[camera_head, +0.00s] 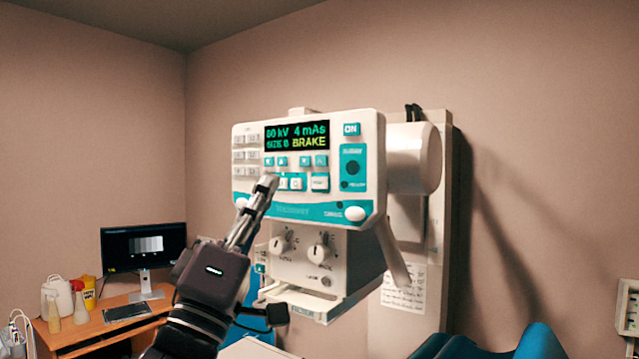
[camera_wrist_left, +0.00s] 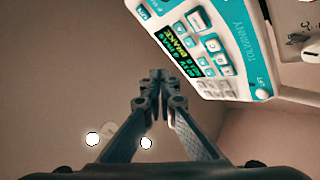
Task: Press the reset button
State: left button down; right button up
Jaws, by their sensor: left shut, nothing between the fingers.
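The white and teal control panel (camera_head: 300,213) faces me on the wall unit, and its display (camera_head: 297,136) reads "80 kV 4 mAs" and "BRAKE". Small buttons sit below the display; a wider white one (camera_head: 320,183) has a label too blurred to read, so I cannot tell which is the reset button. My left gripper (camera_head: 267,183) is shut and empty. Its tips overlap the panel's lower left buttons in the head view; contact cannot be told. In the left wrist view, the shut fingertips (camera_wrist_left: 156,76) point up beside the panel (camera_wrist_left: 228,45). My right gripper is not in view.
Below the panel is a box with two knobs (camera_head: 300,245) and a tray-like ledge. A white cylinder (camera_head: 413,158) and handle stand at its right. A desk (camera_head: 110,318) with a monitor (camera_head: 143,244) and bottles is at lower left. Blue padding (camera_head: 490,345) is at lower right.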

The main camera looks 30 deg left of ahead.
aim_at(320, 183)
pick_arm(q)
jog(key=shift+w, duration=0.1)
jog(key=shift+w+d, duration=0.2)
jog(key=shift+w, duration=2)
jog(key=shift+w+d, duration=0.15)
jog(key=shift+w, duration=2.05)
jog(key=shift+w, duration=0.4)
jog(key=shift+w, duration=0.35)
jog(key=shift+s, duration=0.8)
